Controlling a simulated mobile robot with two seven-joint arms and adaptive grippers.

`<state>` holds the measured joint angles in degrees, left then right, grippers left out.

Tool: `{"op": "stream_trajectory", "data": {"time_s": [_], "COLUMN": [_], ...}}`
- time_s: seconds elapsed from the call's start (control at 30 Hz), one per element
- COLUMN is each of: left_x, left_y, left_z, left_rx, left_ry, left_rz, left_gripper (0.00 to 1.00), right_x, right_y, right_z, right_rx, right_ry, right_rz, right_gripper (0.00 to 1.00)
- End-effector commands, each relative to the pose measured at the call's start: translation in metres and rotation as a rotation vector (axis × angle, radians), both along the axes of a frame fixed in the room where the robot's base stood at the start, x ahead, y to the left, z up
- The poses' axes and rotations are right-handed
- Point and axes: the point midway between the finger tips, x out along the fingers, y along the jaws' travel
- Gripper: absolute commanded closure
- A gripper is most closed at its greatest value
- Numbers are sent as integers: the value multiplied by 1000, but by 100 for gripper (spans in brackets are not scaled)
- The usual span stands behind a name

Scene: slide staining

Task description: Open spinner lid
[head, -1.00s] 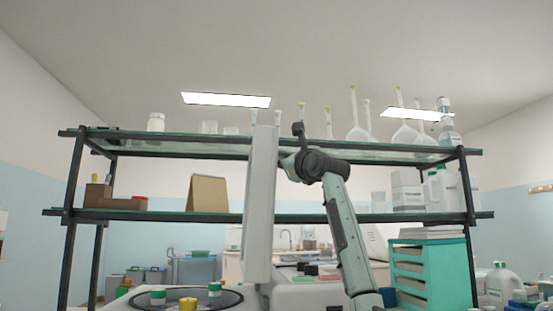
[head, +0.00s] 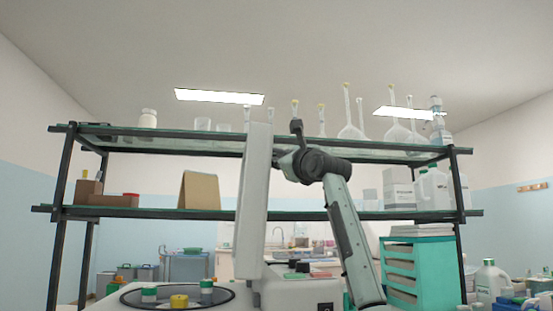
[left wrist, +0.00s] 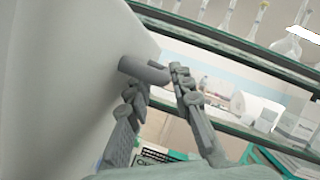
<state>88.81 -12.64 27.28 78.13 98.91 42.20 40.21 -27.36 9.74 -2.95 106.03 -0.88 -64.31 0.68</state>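The spinner (head: 285,291) is a white machine at the bottom of the head view. Its lid (head: 254,190) stands upright, seen nearly edge-on, and the round bowl shows open with green-and-white capped vials (head: 207,289) and a yellow knob (head: 179,301). My left gripper (left wrist: 155,84) is at the right side of the lid. In the left wrist view its fingers are apart near a grey cylindrical handle (left wrist: 143,69) that sticks out from the pale lid (left wrist: 75,80); contact cannot be told. My right gripper is not in view.
A two-level glass shelf rack (head: 150,212) with flasks, bottles and boxes stands behind the spinner. A teal drawer unit (head: 418,272) and white jugs (head: 490,277) are at the right.

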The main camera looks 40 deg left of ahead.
Motion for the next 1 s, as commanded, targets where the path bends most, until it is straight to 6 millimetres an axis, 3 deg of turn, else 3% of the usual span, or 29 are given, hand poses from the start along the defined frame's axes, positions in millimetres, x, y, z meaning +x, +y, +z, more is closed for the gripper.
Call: {"op": "stream_trajectory", "data": {"time_s": [0.2, 0.4, 1.0], "left_x": [-21, -35, -40], "left_y": [-42, -67, -75], "left_z": [-17, -27, -29], "left_rx": [-1, -1, -1], "left_ry": [2, 3, 3], "left_rz": [-2, -1, 0], "left_gripper": [80, 80, 80], "right_x": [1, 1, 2], "right_y": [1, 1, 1], "right_z": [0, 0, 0], "right_rx": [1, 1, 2], "right_ry": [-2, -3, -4], "right_rz": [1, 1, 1], "right_gripper": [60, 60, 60]}}
